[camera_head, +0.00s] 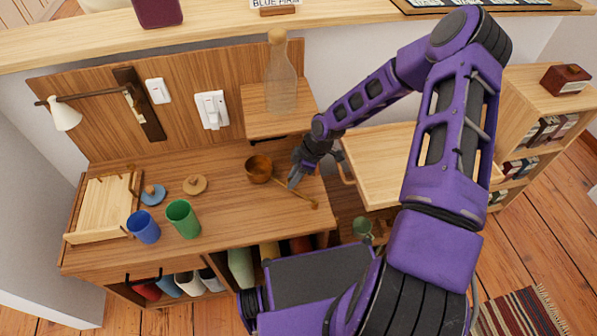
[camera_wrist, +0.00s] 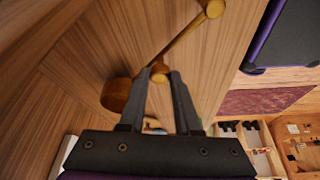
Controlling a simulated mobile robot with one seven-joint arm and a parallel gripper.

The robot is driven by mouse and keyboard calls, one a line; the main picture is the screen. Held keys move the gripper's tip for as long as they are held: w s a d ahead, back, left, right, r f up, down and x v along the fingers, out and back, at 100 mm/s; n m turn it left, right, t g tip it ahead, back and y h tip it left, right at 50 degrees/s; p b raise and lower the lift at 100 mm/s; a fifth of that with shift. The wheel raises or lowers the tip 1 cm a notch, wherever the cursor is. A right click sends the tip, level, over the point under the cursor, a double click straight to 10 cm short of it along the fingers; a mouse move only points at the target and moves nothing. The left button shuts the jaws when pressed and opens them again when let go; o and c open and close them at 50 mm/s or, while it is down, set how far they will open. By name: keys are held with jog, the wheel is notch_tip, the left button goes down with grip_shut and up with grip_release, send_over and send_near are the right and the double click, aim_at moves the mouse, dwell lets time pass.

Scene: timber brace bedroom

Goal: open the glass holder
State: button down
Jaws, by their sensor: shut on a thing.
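I cannot tell for sure which thing is the glass holder. A pale wooden door or tray-like panel (camera_head: 382,163) with a handle (camera_head: 346,168) on its left side is to the right of the worktop, partly hidden by my arm. My gripper (camera_head: 293,183) is low over the worktop's right part, left of that handle. In the wrist view, my gripper (camera_wrist: 160,76) is shut on a small brown wooden piece (camera_wrist: 160,71). This seems part of a wooden dipper, with its cup (camera_head: 259,169) to the left and its stick (camera_head: 300,196) running to the lower right.
A glass bottle (camera_head: 281,80) stands on a small raised shelf behind my gripper. A blue cup (camera_head: 143,227), a green cup (camera_head: 183,219) and a wooden rack (camera_head: 103,207) are on the left. The worktop's middle (camera_head: 228,213) is clear. A green mug (camera_head: 362,228) sits below at the right.

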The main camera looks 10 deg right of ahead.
jog(key=s+a+n, duration=0.1)
jog(key=s+n+g, duration=0.1)
jog(key=n, duration=0.1)
jog(key=shift+a+n, duration=0.3)
jog(key=shift+a, duration=0.1)
jog(key=s+n, duration=0.1)
jog(key=n+g, duration=0.1)
jog(key=shift+s+a+n, duration=0.35)
jog(key=shift+a+n, duration=0.05)
jog(key=s+n+g, duration=0.1)
jog(key=s+n, duration=0.1)
jog(key=n, duration=0.1)
jog(key=shift+s+a+g+h, duration=0.15)
jog(key=shift+g+h, duration=0.15)
jog(key=shift+g, duration=0.1)
jog(key=shift+s+n+g+h, duration=0.4)
jog(key=shift+s+n, duration=0.6)
jog(key=shift+n, duration=0.6)
jog(key=c, duration=0.6)
grip_release()
